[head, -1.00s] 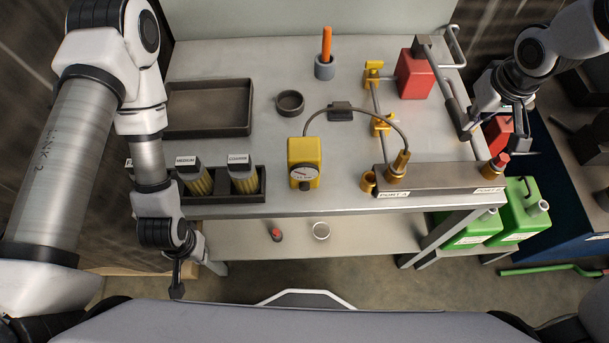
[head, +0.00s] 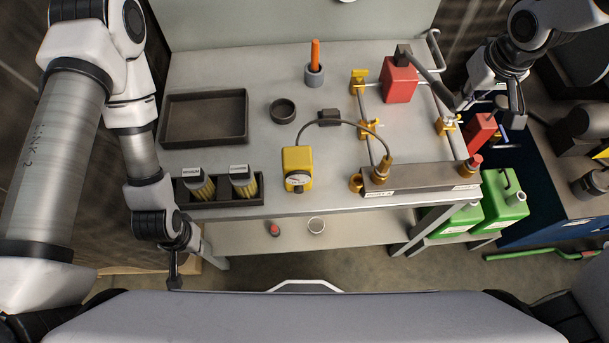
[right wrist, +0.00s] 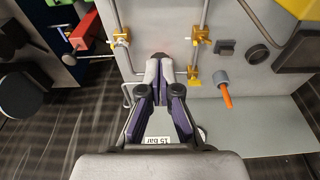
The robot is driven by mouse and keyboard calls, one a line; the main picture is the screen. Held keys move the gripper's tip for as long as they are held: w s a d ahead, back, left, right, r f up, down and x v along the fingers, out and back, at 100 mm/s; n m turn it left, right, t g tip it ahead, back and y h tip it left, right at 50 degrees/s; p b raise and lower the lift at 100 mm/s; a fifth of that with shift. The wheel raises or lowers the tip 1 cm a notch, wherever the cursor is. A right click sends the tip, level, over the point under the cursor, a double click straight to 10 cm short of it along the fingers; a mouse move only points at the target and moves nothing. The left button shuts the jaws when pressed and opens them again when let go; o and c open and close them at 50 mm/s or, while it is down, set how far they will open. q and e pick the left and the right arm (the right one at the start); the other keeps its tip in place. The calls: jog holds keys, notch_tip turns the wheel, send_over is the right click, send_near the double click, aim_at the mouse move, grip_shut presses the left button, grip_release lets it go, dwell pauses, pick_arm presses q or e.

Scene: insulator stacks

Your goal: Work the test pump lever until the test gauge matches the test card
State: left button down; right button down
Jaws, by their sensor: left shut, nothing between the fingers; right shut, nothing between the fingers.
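A white card (right wrist: 158,140) reading "15 bar" is partly covered by my gripper. The yellow test gauge (head: 298,170) stands at the table's front; its dial is too small to read. A hose (head: 345,121) runs to the port block (head: 425,180). My left gripper (head: 175,282) hangs shut, left of the table.
A dark tray (head: 204,142), a ring (head: 282,110) and an orange-handled tool (head: 315,55) stand on the table. Yellow valves (head: 358,82) sit on pipes beside the pump. Green cans (head: 503,208) and a blue cart (head: 545,170) lie right of the table.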

notch_tip(320, 180, up, 5)
jog(key=p, duration=0.4)
jog(key=shift+r, duration=0.1)
dwell(0.5)
